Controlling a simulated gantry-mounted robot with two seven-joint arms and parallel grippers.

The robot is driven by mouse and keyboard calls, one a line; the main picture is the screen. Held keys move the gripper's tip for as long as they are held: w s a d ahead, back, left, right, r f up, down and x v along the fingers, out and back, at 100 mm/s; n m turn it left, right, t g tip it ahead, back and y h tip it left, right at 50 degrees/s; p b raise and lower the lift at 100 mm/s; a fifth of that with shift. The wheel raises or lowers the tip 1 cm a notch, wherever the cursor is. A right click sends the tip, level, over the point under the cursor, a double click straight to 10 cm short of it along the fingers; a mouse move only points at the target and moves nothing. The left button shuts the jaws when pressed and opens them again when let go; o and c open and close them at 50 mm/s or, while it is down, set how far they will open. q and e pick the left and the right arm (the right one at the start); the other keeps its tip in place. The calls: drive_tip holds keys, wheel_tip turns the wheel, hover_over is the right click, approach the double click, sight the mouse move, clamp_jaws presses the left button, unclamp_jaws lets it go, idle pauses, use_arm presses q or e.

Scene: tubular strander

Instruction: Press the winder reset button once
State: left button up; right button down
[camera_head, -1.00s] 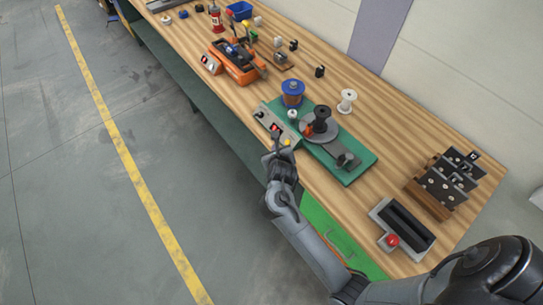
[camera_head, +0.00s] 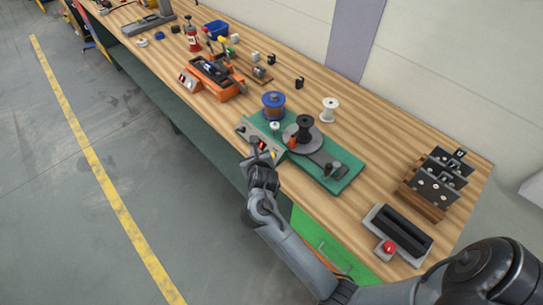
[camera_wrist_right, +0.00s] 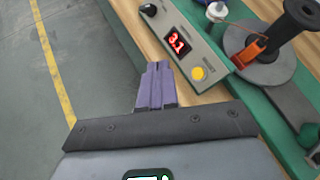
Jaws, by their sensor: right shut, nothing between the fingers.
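The winder stands on a green base plate (camera_head: 345,178) on the bench. Its grey control panel (camera_head: 243,128) faces the bench's front edge. The panel has a black knob (camera_wrist_right: 148,10), a red lit display (camera_wrist_right: 177,42) and a round yellow button (camera_wrist_right: 197,73), also seen in the head view (camera_head: 275,153). No label on the button is readable. My right gripper (camera_head: 255,152) is shut and empty beside the panel's front side. In the right wrist view its fingertips (camera_wrist_right: 157,68) are left of the yellow button and apart from it. My left gripper is out of view.
A black spool (camera_head: 304,128) on a grey disc and a blue-rimmed copper spool (camera_head: 273,104) stand behind the panel. A white spool (camera_head: 329,108) stands farther back. A grey box with a red button (camera_head: 389,247) is at the right. Floor is clear in front.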

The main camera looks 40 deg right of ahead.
drive_tip(key=d+f+b, duration=0.4)
drive_tip(key=shift+d+f+b, duration=0.1)
drive_tip(key=shift+f+b, duration=0.25)
drive_tip(key=shift+b, duration=0.05)
drive_tip(key=shift+d+f+b, duration=0.45)
drive_tip(key=shift+d+b, duration=0.25)
drive_tip(key=shift+b, duration=0.1)
idle(0.5)
idle(0.7)
drive_tip(key=shift+f, duration=0.1)
drive_tip(key=shift+d+f+b, duration=0.15)
drive_tip(key=shift+d+b, duration=0.05)
drive_tip(key=shift+b, duration=0.25)
drive_tip(key=shift+d, duration=0.1)
